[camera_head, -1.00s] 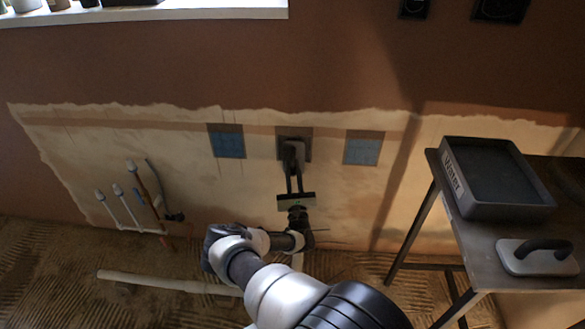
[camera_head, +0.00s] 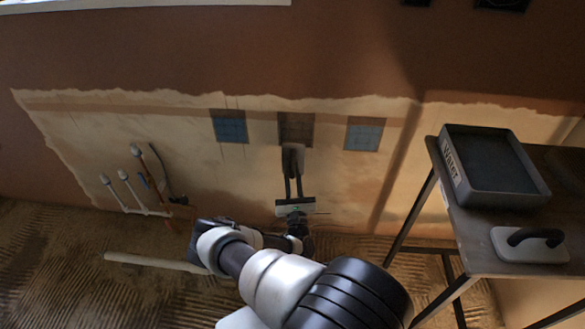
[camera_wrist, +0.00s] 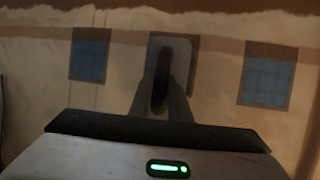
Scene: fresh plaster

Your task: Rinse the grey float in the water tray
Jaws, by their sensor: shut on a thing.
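My gripper (camera_head: 293,165) is shut on the handle of a grey float in front of the plastered wall. In the wrist view, my gripper (camera_wrist: 160,92) has a finger on each side of the dark handle, and the float's grey plate (camera_wrist: 184,46) shows behind it. The held float lies just below a brown square patch (camera_head: 296,127); I cannot tell whether it touches the wall. The dark water tray (camera_head: 517,200), lettered on its left side, stands on the bench at the right, well away from my gripper.
A second, paler float (camera_head: 545,252) with a black handle lies on the bench (camera_head: 480,240) in front of the tray. Blue squares (camera_head: 230,127) (camera_head: 363,134) flank the brown patch. Pipes (camera_head: 135,190) stand at the left; a pale pipe (camera_head: 150,262) lies on the floor.

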